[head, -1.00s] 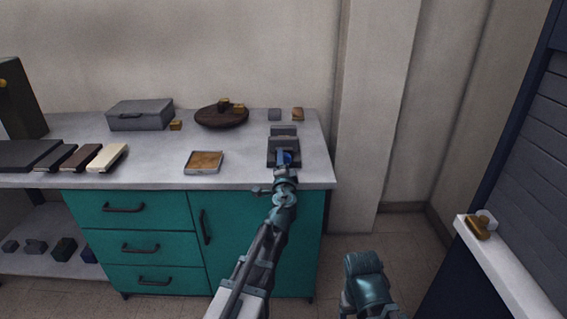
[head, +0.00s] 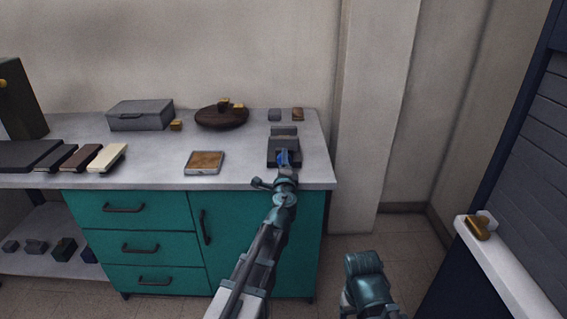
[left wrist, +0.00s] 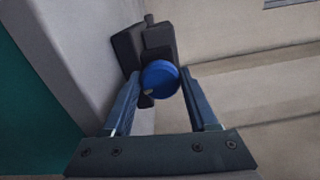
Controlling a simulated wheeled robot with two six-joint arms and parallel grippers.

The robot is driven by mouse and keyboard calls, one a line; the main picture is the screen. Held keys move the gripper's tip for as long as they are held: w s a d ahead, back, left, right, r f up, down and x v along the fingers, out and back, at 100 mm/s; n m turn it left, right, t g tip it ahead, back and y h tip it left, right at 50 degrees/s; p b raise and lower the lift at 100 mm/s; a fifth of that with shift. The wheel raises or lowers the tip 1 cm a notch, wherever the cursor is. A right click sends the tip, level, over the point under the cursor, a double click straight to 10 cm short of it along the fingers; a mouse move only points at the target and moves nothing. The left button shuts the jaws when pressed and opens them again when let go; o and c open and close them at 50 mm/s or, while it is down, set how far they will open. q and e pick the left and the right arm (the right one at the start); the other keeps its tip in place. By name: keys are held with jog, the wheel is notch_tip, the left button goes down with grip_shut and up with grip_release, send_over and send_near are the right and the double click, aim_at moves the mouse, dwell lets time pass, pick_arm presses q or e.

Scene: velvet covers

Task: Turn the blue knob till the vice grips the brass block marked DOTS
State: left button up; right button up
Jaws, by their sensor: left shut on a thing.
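The grey vice (head: 284,146) stands near the right end of the counter. Its blue knob (left wrist: 160,78) faces me. My left gripper (left wrist: 162,82) is shut on the knob, one finger at each side of it. In the head view my left gripper (head: 284,161) and wrist partly hide the knob and the front of the vice. I cannot see a block between the jaws. Small brass blocks show on the round dark stand (head: 220,119), beside the grey case, and on the right ledge. Their marks are too small to read.
A grey case (head: 140,115) with a brass block (head: 176,125) beside it stands at the back. A shallow tray (head: 204,163) lies left of the vice. A grey block (head: 274,115) and a brown block (head: 298,114) stand behind. Another brass piece (head: 478,228) lies on the right ledge.

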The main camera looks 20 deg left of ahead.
pick_arm(q)
jog(key=shift+s, duration=0.1)
jog(key=o, duration=1.4)
jog(key=shift+c, duration=0.2)
